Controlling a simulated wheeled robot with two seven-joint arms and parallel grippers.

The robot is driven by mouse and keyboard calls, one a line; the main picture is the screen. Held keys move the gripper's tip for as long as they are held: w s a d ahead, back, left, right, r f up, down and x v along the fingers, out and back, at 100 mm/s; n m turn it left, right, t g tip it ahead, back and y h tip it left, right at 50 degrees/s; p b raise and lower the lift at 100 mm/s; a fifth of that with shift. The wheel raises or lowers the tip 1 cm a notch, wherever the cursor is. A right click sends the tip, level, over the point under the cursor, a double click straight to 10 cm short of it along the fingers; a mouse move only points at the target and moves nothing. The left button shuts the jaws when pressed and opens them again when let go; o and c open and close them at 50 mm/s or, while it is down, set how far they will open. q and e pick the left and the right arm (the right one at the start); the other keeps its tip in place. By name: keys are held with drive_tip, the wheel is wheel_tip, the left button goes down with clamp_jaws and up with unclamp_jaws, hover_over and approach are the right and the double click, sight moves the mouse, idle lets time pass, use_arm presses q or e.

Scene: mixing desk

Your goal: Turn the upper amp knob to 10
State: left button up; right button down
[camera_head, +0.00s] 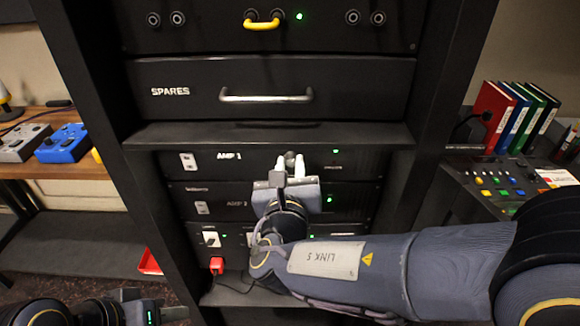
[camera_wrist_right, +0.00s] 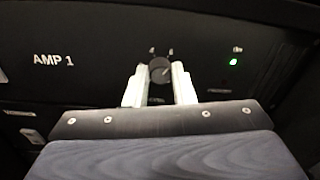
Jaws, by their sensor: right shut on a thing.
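The upper amp, labelled AMP 1 (camera_head: 230,156), is a black panel in the rack, below the SPARES drawer. Its dark round knob (camera_wrist_right: 159,70) shows in the right wrist view between two white fingers. My right gripper (camera_head: 289,165) is at the panel, shut on the knob with one finger on each side. The knob's scale is mostly hidden, and I cannot read its setting. A green light (camera_wrist_right: 233,62) is lit to the right of the knob. My left gripper (camera_head: 150,306) is at the lower left of the head view, away from the rack, its fingers only partly seen.
AMP 2 (camera_head: 237,204) sits directly below AMP 1. The SPARES drawer (camera_head: 340,84) with its metal handle is above, over a shelf ledge (camera_head: 350,135). A mixer (camera_head: 510,185) and binders stand at right, blue pedal (camera_head: 62,143) at left.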

drive_tip(key=shift+f+m+b, duration=0.2)
drive_tip(key=shift+m+b, duration=0.4)
drive_tip(key=shift+b, duration=0.25)
drive_tip(key=m+b, duration=0.4)
drive_tip(key=b, duration=0.2)
drive_tip(key=m+b, duration=0.5)
drive_tip(key=b, duration=0.1)
drive_tip(key=shift+d+f, duration=0.15)
drive_tip(key=m+b, duration=0.5)
drive_tip(key=m+y+b, duration=0.1)
drive_tip(key=m+b, duration=0.3)
drive_tip(key=b, duration=0.2)
drive_tip(key=shift+m+g, duration=0.3)
drive_tip(key=shift+m, duration=0.1)
drive_tip(key=shift+m+b, duration=1.5)
drive_tip(key=shift+r, duration=0.2)
drive_tip(key=c, duration=1.2)
unclamp_jaws()
drive_tip(key=shift+c, duration=0.2)
drive_tip(key=shift+s+r, duration=0.1)
drive_tip(key=shift+s, duration=0.05)
